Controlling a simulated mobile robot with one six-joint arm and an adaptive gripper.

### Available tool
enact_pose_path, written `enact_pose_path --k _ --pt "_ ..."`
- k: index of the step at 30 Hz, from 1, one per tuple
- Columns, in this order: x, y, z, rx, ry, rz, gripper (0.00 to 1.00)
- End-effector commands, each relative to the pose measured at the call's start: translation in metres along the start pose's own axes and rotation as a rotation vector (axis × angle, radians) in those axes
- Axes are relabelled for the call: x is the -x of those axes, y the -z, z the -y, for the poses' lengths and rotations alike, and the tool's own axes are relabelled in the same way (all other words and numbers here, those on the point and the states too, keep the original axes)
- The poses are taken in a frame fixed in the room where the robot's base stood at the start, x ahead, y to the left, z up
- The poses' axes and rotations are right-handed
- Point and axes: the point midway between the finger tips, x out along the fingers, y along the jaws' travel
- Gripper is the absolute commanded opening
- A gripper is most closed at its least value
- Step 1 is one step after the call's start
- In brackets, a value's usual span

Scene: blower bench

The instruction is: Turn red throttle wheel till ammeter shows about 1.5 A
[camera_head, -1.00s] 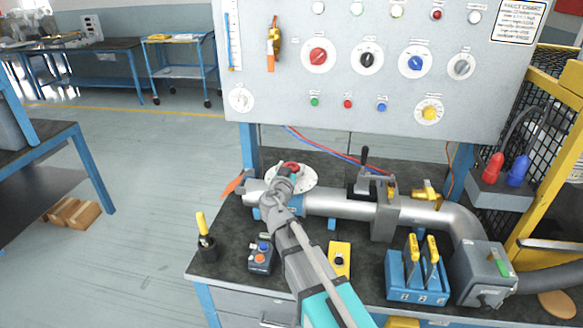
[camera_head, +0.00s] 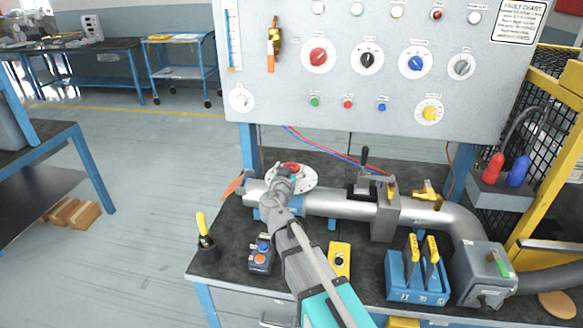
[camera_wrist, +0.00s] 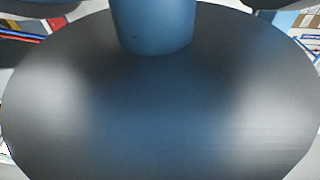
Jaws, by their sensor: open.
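The red throttle wheel (camera_head: 291,167) sits on a round white plate (camera_head: 308,181) on the bench, behind the metal pipe. My gripper (camera_head: 284,178) is just in front of it and covers part of the wheel and plate. My gripper is open with nothing seen in it. I cannot tell whether it touches the wheel. A small white round gauge (camera_head: 241,99), which may be the ammeter, is at the panel's lower left; its reading is too small to make out. In the wrist view a large dark disc and a blue cylinder fill most of the picture, and no red wheel shows.
The metal pipe (camera_head: 335,204) runs across the bench, with a black-handled valve (camera_head: 363,172) right of the wheel. An orange flag (camera_head: 233,186) is at the pipe's left end. The panel (camera_head: 290,115) with coloured knobs stands behind. A yellow box (camera_head: 339,260) lies in front.

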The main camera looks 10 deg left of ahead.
Motion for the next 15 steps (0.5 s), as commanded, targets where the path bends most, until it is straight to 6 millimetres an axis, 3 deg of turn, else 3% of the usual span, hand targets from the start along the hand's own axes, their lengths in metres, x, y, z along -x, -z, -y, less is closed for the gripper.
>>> enact_pose_path --k 8,15 --pt "0.027 0.0 -0.002 0.0 0.001 0.0 1.0" --pt "0.065 0.0 -0.002 0.0 0.002 0.0 1.0"
